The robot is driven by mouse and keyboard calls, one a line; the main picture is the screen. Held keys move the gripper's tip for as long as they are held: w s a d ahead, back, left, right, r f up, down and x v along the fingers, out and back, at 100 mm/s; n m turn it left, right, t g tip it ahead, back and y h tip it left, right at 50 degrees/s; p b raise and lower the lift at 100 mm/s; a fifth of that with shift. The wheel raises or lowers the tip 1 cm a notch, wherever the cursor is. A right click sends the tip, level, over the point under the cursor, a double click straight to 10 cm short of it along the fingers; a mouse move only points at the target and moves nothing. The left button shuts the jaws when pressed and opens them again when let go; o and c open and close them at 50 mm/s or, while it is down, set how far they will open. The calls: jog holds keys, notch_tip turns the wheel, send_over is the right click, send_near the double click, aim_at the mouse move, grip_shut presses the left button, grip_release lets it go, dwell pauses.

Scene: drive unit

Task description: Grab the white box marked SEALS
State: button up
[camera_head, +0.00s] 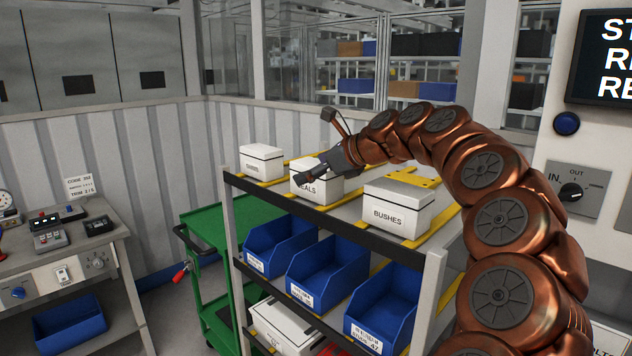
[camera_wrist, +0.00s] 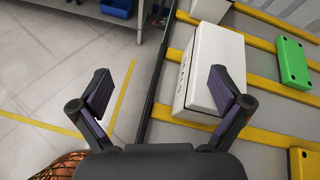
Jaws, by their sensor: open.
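The white SEALS box (camera_head: 317,191) stands on the top shelf of the rack, between two other white boxes. My gripper (camera_head: 322,172) is above and in front of it in the head view and hides part of its lid and label. In the wrist view, the large white box (camera_wrist: 214,62) has small sideways lettering on its left face, too small to read. My open gripper (camera_wrist: 162,88) has its right finger overlapping this box's near part in the picture. Its left finger is over the floor, left of the shelf edge. Nothing is between the fingers.
The BUSHES box (camera_head: 398,207) stands to the right, and another white box (camera_head: 261,162) to the left. A green block (camera_wrist: 292,62) and a yellow block (camera_wrist: 305,163) lie right of the large box. Blue bins (camera_head: 325,275) fill the shelf below.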

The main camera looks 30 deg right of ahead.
aim_at(318, 163)
jog(key=d+m+t+h, duration=0.15)
jog(key=d+m, duration=0.25)
jog(key=d, duration=0.4)
jog(key=x, duration=0.2)
jog(key=p+x, duration=0.1)
jog(key=x, duration=0.1)
jog(key=r+p+x, duration=0.1)
jog(key=x, duration=0.2)
jog(key=shift+w+a, duration=0.25)
jog(key=shift+w+f, duration=0.15)
jog(key=shift+w, duration=0.15)
jog(key=shift+c, duration=0.3)
jog(key=c, duration=1.5)
